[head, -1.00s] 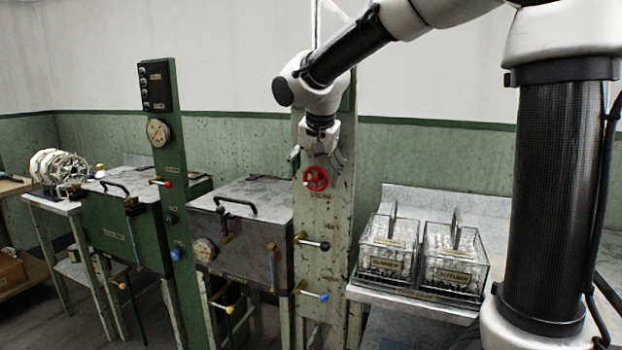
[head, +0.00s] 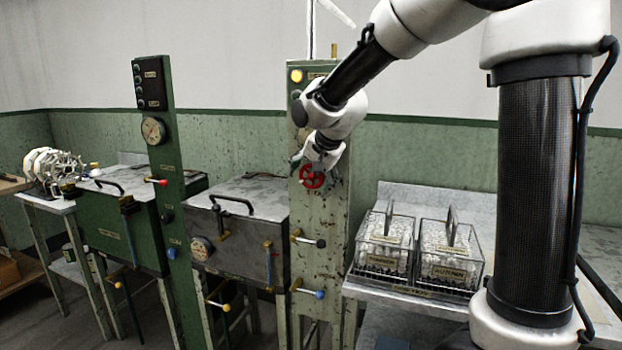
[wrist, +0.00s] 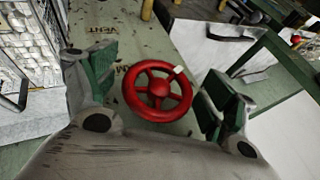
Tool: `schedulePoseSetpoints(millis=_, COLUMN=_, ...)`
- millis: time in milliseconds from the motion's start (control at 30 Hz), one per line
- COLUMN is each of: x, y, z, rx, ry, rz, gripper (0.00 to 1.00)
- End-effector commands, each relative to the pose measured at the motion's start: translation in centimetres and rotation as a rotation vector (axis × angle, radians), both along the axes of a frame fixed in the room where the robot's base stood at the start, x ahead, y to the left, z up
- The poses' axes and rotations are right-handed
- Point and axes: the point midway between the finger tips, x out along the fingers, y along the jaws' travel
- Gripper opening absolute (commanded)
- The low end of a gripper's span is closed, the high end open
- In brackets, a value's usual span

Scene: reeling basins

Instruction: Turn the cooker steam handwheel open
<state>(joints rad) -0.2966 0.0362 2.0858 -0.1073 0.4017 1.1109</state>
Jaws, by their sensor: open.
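The red steam handwheel (head: 312,177) is mounted on the face of a worn pale green post (head: 307,262). In the wrist view the handwheel (wrist: 157,91) shows its full rim, its spokes and a small pale knob at the upper right of the rim. My gripper (head: 315,168) is in front of the handwheel in the head view. In the wrist view my gripper (wrist: 155,98) is open, with one green-padded finger on each side of the wheel. Gaps show between both pads and the rim. Whether the fingertips reach the wheel's depth is unclear.
A grey lidded basin (head: 243,235) with a black handle stands left of the post. Valve levers with black and blue ends (head: 310,292) stick out below the wheel. Two wire baskets of pale cocoons (head: 447,262) stand on the bench to the right.

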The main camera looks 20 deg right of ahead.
Motion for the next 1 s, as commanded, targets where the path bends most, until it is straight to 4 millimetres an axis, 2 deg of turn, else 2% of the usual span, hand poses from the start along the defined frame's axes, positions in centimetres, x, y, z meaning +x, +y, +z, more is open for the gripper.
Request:
schedulePoseSetpoints(millis=67, x=-0.01, y=0.0, z=0.02, rx=0.0, ry=0.0, rz=0.0, gripper=0.84)
schedulePoseSetpoints(millis=300, x=-0.02, y=0.0, z=0.02, rx=0.0, ry=0.0, rz=0.0, gripper=0.41)
schedulePoseSetpoints(millis=333, x=-0.02, y=0.0, z=0.02, rx=0.0, ry=0.0, rz=0.0, gripper=0.38)
schedulePoseSetpoints(millis=667, x=-0.01, y=0.03, z=0.05, rx=-0.027, ry=0.019, rz=0.0, gripper=0.38)
schedulePoseSetpoints(millis=1000, x=0.03, y=0.12, z=-0.01, rx=-0.199, ry=0.144, rz=0.003, gripper=0.38)
